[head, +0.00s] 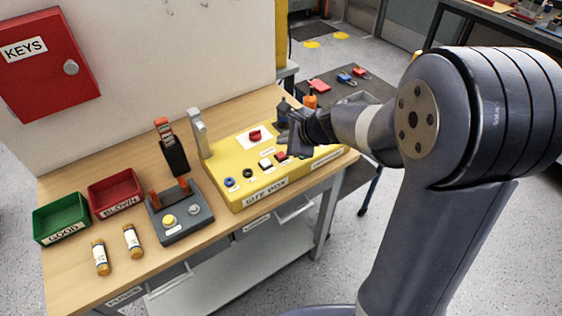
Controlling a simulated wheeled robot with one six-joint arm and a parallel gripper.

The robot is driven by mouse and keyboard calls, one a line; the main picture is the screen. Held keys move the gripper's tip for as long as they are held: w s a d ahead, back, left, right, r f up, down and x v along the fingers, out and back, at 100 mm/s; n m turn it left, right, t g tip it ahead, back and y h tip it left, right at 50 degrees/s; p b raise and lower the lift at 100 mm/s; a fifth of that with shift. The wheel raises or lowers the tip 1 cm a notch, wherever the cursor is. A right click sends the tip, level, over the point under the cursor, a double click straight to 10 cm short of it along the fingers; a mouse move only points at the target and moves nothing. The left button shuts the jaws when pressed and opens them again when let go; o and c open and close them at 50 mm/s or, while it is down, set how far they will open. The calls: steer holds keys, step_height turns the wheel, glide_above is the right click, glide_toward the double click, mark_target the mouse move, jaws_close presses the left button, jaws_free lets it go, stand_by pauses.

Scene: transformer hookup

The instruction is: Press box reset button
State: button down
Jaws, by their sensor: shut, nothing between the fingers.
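The yellow box (243,196) with a label on its front stands on the right part of the wooden bench. Its sloped top carries a blue round control (230,183), a grey round one (247,173), a white button (265,164), a red button (281,156) and a larger red control (255,135) further back. The small labels are too small to read, so I cannot tell which is reset. My gripper (297,146) is shut and empty, over the right part of the box, just right of the red button. I cannot tell whether it touches the box; it hides part of the top.
A grey unit (186,226) with a yellow button, a black tester (174,158), green (61,217) and red (115,190) trays and two fuses (101,257) (132,240) occupy the bench's left. A red key cabinet (45,62) hangs behind. A grey lever stands at the box's left.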

mark_target(285, 157)
steer(key=shift+f+b, duration=0.7)
steer(key=shift+f, duration=0.5)
steer(key=shift+f, duration=0.15)
stand_by(1.0)
steer(key=shift+f+b, duration=0.25)
steer(key=shift+b, duration=0.15)
steer(key=shift+f+b, duration=0.45)
stand_by(0.5)
steer(key=shift+r, duration=0.15)
steer(key=shift+r+p, duration=0.75)
steer(key=shift+p, duration=0.05)
step_height(285, 157, up, 5)
steer(key=p, duration=0.4)
steer(key=shift+p, duration=0.3)
